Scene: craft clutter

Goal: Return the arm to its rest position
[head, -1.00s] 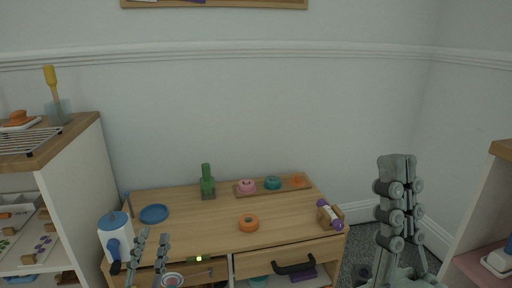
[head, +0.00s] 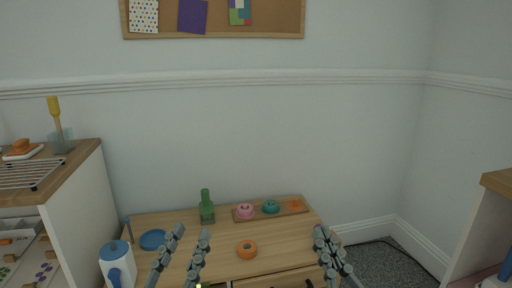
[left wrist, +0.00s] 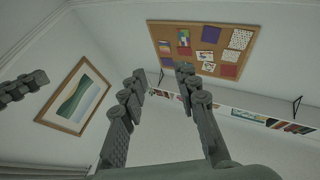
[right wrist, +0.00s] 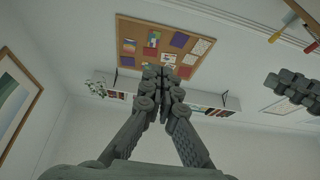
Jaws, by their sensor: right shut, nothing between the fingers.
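My left gripper (head: 188,236) is low in the head view, in front of the left part of the wooden desk. Its fingers are spread apart with nothing between them, and the left wrist view also shows this open gap (left wrist: 160,75). My right gripper (head: 322,236) is at the desk's right side in the head view. Its fingertips meet in the right wrist view (right wrist: 158,75), and nothing is held. Both grippers point upward, with the wall and pinboard beyond them.
The desk (head: 287,248) holds a green bottle (head: 207,210), an orange tape roll (head: 247,250), a blue plate (head: 152,240), a blue-and-white jug (head: 117,265) and a wooden tray (head: 290,212) with rings. A shelf unit (head: 80,205) stands left, another right. Air above the desk is clear.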

